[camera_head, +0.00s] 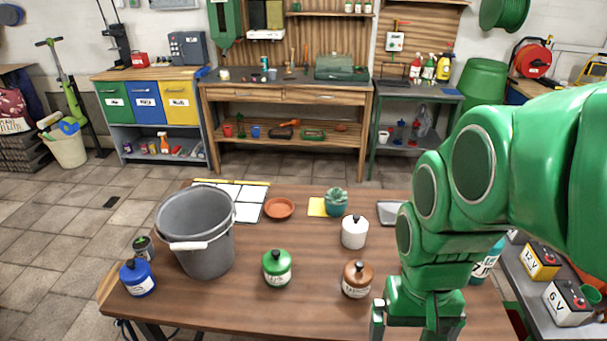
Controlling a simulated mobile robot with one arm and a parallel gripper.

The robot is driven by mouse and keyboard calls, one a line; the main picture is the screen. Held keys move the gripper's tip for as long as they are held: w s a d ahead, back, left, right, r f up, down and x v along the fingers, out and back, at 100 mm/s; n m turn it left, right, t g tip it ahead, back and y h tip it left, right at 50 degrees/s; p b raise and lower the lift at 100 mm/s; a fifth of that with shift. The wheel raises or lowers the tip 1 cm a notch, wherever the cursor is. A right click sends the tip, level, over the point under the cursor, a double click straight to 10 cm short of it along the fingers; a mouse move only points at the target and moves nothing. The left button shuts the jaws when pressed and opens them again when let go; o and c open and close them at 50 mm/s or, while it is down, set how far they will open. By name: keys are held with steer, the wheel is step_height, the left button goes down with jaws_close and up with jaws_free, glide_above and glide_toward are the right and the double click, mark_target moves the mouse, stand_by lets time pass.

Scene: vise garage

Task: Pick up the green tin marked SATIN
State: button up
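A green tin (277,267) with a black knob on its lid and a white label stands upright near the middle of the wooden table (320,315). The label's lettering is too small to read surely. My gripper (420,318) is at the bottom of the view, right of the green tin and clearly apart from it, with the brown tin between them. The frame's lower edge cuts it off, so its fingertips and opening are hidden.
A brown tin (357,279), a white tin (354,232) and a blue tin (138,277) share the table. A grey bucket (205,255) stands left of the green tin. A terracotta saucer (279,208) and a potted succulent (336,204) are behind. Bare wood surrounds the green tin.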

steer(key=w+d+f+n+t+h, duration=0.1)
steer(key=w+f+n+h, duration=0.25)
steer(key=w, duration=0.35)
steer(key=w+d+f+n+t+h, duration=0.1)
steer(key=w+f+n+t+h, duration=0.1)
steer(key=w+n+h, duration=0.3)
steer(key=n+t+y, duration=0.4)
steer(key=n+t, duration=0.7)
steer(key=n, duration=1)
glide_above(271, 272)
steer(key=s+d, duration=0.1)
steer(key=d, duration=0.3)
step_height(271, 272, down, 10)
steer(key=a+f+n, duration=0.1)
steer(key=s+a+f+n+y, duration=0.1)
steer(key=a+f, duration=0.1)
steer(key=s+a+f+n, duration=0.1)
steer(key=shift+a+f+n+t+y, duration=0.2)
steer(key=shift+n+t+y, duration=0.05)
steer(key=shift+t, duration=0.15)
steer(key=shift+x, duration=1.3)
steer(key=shift+f+x, duration=0.15)
steer(key=shift+x, duration=0.65)
steer(key=shift+f+x, duration=0.15)
steer(key=shift+x, duration=1.5)
